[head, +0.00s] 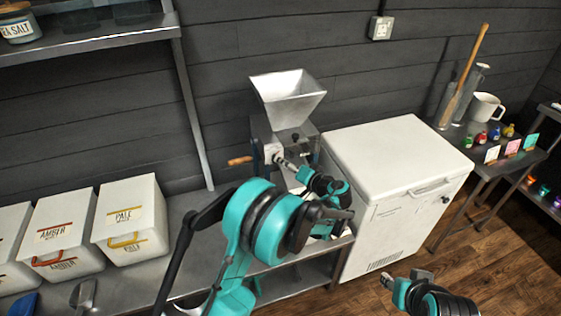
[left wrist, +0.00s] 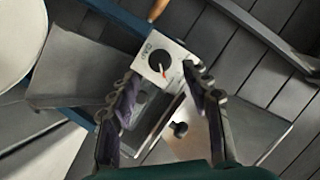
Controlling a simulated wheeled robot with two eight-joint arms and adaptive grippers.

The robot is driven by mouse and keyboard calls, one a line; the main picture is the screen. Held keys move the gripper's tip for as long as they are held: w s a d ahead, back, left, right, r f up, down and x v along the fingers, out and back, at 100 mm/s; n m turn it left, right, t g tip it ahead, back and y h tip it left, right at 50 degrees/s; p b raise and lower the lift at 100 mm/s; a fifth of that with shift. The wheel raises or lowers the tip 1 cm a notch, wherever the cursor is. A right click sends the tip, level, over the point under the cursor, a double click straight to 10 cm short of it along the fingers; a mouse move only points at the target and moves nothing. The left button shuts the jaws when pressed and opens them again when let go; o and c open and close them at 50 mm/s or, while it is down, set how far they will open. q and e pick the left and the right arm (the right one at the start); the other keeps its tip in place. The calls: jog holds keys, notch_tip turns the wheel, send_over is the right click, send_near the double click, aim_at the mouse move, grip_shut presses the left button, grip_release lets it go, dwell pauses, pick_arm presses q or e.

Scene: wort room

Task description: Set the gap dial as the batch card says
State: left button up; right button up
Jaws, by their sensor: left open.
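The gap dial (left wrist: 158,61) is a black round knob on a white plate (left wrist: 179,50) on the grain mill; its pointer mark points down in the left wrist view. Scale figures are too small to read. In the head view the white plate (head: 271,152) shows below the mill's steel hopper (head: 288,96). My left gripper (head: 284,164) is open in front of the dial; in the left wrist view its fingers (left wrist: 160,80) stand either side of the knob, apparently not touching it. My right gripper (head: 388,281) is low at right, away from the mill. No batch card text is readable.
A white chest freezer (head: 395,150) stands right of the mill. White malt bins (head: 130,218) stand left on the steel bench. A side table holds a white jug (head: 486,106), small coloured items, and white (head: 491,154), pink (head: 513,147) and teal (head: 531,142) cards.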

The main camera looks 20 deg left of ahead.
pick_arm(q)
jog(key=v, duration=0.7)
jog(key=shift+s, duration=0.2)
jog(key=shift+d, duration=0.15)
jog(key=s+a+r+g+h, duration=0.1)
jog(key=s+a+r+h, duration=0.1)
jog(key=s+a+h, duration=0.3)
jog(key=s+a+r+g, duration=0.2)
jog(key=s+a, duration=0.2)
jog(key=s, duration=0.3)
jog(key=s+d+f+h, duration=0.1)
jog(key=s+h, duration=0.2)
jog(key=s, duration=0.6)
jog(key=s+d+f+h, duration=0.1)
jog(key=s+h, duration=0.2)
jog(key=s, duration=0.6)
jog(key=shift+d+f+t+h, duration=0.3)
jog(key=shift+t, duration=0.1)
jog(key=shift+s, duration=0.1)
dwell(0.4)
